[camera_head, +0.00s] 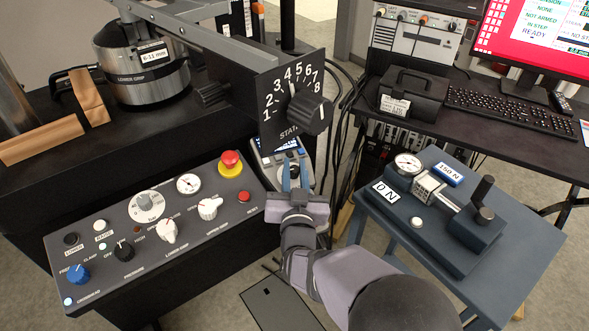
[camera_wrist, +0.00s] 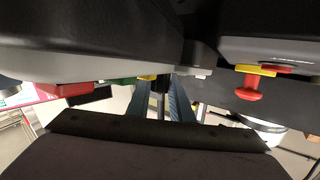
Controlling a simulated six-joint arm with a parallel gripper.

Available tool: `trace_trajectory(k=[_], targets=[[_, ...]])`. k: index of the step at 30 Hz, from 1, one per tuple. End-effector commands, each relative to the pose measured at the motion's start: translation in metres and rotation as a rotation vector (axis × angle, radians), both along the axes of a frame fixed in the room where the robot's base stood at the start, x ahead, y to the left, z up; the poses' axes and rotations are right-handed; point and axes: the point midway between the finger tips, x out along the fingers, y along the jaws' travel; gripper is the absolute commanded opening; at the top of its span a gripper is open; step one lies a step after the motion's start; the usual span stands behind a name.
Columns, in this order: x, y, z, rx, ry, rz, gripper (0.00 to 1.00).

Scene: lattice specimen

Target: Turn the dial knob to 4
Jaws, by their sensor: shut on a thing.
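The dial knob (camera_head: 318,114) is a thick black knob sticking out of a dark panel (camera_head: 268,78) numbered 1 to 8 in white. A white mark by its base points up between about 4 and 5; I cannot tell which exactly. My gripper (camera_head: 294,172) is below the panel in the head view, with its blue fingers pointing up and away, apart from the knob in the picture. In the wrist view the two blue fingers (camera_wrist: 168,98) stand a little apart with a narrow dark thing between them. What it is stays unclear.
A sloped control console (camera_head: 215,236) with a red stop button (camera_head: 230,160) lies left of my gripper. A blue-grey stand (camera_head: 390,262) with a gauge block is at right. A blue-topped device (camera_head: 268,158) stands behind the fingers. A keyboard (camera_head: 510,110) lies on the far desk.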

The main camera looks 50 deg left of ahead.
Motion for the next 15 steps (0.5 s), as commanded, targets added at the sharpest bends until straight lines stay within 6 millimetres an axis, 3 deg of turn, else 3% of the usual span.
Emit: trace_trajectory(k=[15], targets=[[-0.0021, 0.0018, 0.0035, 0.000, 0.113, -0.420, 0.00]])
